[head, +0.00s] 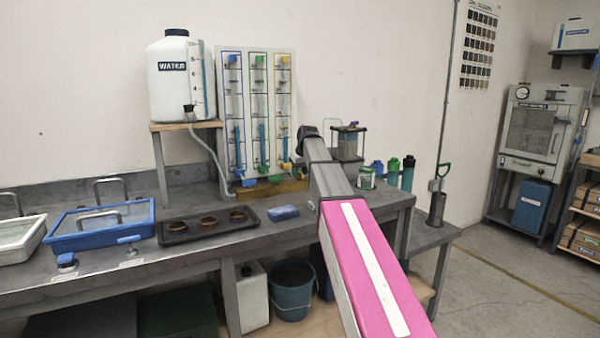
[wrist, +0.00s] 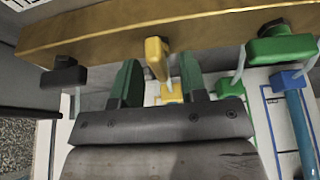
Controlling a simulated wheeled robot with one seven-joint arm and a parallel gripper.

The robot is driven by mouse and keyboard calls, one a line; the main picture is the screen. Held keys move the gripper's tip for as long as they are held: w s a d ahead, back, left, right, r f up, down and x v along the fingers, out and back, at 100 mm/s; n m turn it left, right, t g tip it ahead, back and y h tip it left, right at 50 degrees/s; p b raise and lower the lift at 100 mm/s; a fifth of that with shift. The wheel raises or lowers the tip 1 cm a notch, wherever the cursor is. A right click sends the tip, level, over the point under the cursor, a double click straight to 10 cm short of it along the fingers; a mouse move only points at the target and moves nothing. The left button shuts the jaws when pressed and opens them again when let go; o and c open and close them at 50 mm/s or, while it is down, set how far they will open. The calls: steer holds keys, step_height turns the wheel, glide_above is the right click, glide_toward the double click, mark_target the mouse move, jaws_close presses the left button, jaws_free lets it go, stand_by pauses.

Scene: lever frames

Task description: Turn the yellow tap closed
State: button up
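The yellow tap (wrist: 156,60) shows in the wrist view as a narrow yellow lever below a wooden rail (wrist: 220,30). In the head view a small yellow part of it (head: 286,167) shows at the foot of the yellow-framed column, beside my arm. My gripper (wrist: 160,66) is open, with one dark green finger on each side of the lever. Gaps show between the lever and both fingers, so I see no grip on it. The head view hides my gripper behind my arm.
A black tap (wrist: 63,74) is at left. In the head view, a white water tank (head: 178,90) and a wire-topped jar (head: 348,143) flank the columns.

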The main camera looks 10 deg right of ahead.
jaws_close()
steer(key=m+h, duration=0.1)
steer(key=m, duration=0.3)
steer(key=shift+a+m+h, duration=0.1)
steer(key=shift+m+h, duration=0.3)
steer(key=m+h, duration=0.1)
steer(key=m, duration=0.3)
steer(key=shift+h, duration=0.4)
steer(key=m+g+h, duration=0.1)
steer(key=m, duration=0.4)
steer(key=shift+w, duration=0.1)
steer(key=shift+a+m+g+h, duration=0.1)
steer(key=shift+m+g+h, duration=0.25)
steer(key=shift+m, duration=0.7)
steer(key=shift+m+g+h, duration=0.15)
steer(key=shift+m+g, duration=0.4)
steer(key=shift+m, duration=0.5)
